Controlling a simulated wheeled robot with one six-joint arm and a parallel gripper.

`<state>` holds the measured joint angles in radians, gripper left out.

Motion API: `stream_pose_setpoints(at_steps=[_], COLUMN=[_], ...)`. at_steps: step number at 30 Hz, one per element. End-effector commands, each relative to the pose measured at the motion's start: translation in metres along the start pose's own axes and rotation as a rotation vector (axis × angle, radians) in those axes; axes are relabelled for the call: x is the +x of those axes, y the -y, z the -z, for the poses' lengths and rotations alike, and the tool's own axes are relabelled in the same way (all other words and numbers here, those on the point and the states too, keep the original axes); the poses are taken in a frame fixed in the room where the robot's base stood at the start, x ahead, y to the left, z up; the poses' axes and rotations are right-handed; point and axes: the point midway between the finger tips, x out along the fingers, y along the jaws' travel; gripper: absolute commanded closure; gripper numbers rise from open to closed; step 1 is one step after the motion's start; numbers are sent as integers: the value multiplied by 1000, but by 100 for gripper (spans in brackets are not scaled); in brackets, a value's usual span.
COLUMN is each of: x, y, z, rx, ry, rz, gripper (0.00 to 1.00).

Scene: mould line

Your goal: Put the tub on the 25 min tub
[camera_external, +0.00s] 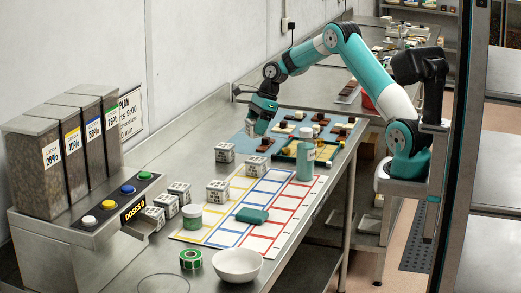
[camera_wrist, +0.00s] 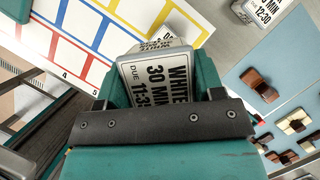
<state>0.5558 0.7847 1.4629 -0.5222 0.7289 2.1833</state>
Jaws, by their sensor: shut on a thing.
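The held tub (camera_wrist: 150,75) is pale, with a black label reading WHITE, 30 MIN and DUE 11:35 in the wrist view. My gripper (camera_external: 260,122) is shut on it, with the teal fingers on both sides. In the outside view the gripper is above the far end of the bench, beyond a pale labelled tub (camera_external: 225,152). Another tub (camera_external: 217,191) stands nearer. A tub with 12:30 on its label (camera_wrist: 268,12) shows at the top of the wrist view. I cannot tell which is the 25 min tub; the small labels are unreadable.
A grid mat (camera_external: 265,240) in coloured squares covers mid-bench, with a teal block (camera_external: 252,215) on it. A blue mat with chocolates (camera_wrist: 290,75) lies right in the wrist view. A green bottle (camera_external: 306,155), white bowl (camera_external: 238,265) and dispensers (camera_external: 60,160) stand around.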

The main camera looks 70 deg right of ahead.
Motion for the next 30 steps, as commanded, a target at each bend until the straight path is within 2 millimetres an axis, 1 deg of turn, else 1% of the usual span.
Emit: stream_pose_setpoints(at_steps=[1, 3, 6, 11, 18, 29, 30], x=[10, 21, 31, 42, 73, 78, 78], y=[0, 0, 0, 0, 0, 0, 0], z=[4, 8, 13, 17, 30, 32, 32], rx=[3, 1, 1, 0, 1, 0, 0], ry=[0, 0, 0, 0, 0, 1, 1], rz=[-4, -2, 0, -1, -1, 1, 1], gripper=[65, 65, 65, 65, 65, 65, 32])
